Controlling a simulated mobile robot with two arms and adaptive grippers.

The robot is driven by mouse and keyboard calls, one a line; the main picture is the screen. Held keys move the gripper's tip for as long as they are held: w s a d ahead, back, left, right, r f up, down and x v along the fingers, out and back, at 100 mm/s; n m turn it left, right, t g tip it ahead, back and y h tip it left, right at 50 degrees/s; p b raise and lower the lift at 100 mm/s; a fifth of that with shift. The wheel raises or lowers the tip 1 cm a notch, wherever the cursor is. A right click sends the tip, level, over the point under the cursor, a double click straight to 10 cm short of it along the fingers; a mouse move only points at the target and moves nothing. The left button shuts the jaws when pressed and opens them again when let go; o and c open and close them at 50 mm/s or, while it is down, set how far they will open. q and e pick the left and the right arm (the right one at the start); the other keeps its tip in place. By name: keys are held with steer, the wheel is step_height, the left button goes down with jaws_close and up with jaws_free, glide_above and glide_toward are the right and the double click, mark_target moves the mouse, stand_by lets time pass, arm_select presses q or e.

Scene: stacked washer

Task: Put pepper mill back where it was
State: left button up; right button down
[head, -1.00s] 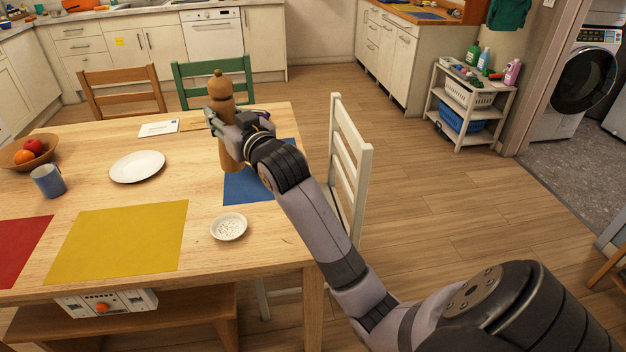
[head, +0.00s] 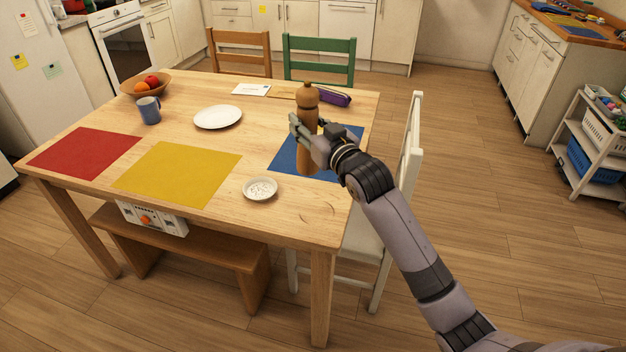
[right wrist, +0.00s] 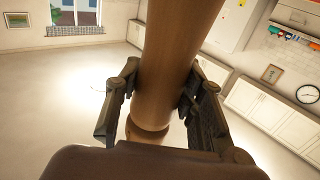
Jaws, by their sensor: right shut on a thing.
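The pepper mill (head: 308,102) is brown wood with a round knob on top. It is upright in my right gripper (head: 308,137), which is shut around its body. In the head view it shows in front of the blue placemat (head: 283,163), at the right end of the table (head: 220,222). I cannot tell whether its base touches the table. In the right wrist view the mill (right wrist: 175,70) fills the middle between the two fingers (right wrist: 155,105). My left gripper is not in view.
A small white bowl (head: 260,188) lies near the table's front right. A purple case (head: 334,97), white plate (head: 218,117), blue mug (head: 149,110), fruit bowl (head: 147,90), yellow placemat (head: 177,173) and red placemat (head: 84,152) are on the table. A white chair (head: 411,150) stands at the right.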

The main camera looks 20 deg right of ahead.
mark_target(310, 172)
step_height(310, 172, down, 13)
steer(key=shift+d+f+b, duration=0.1)
steer(key=shift+f+b, duration=0.1)
steer(key=shift+b, duration=0.2)
steer(key=shift+s+f, duration=0.1)
steer(key=c, duration=1.1)
jaws_free()
steer(key=shift+f, duration=0.1)
steer(key=shift+o, duration=0.2)
steer(key=shift+s, duration=0.15)
steer(key=s+d, duration=0.2)
steer(key=s, duration=0.9)
steer(key=shift+s+d, duration=0.15)
steer(key=shift+s, duration=0.1)
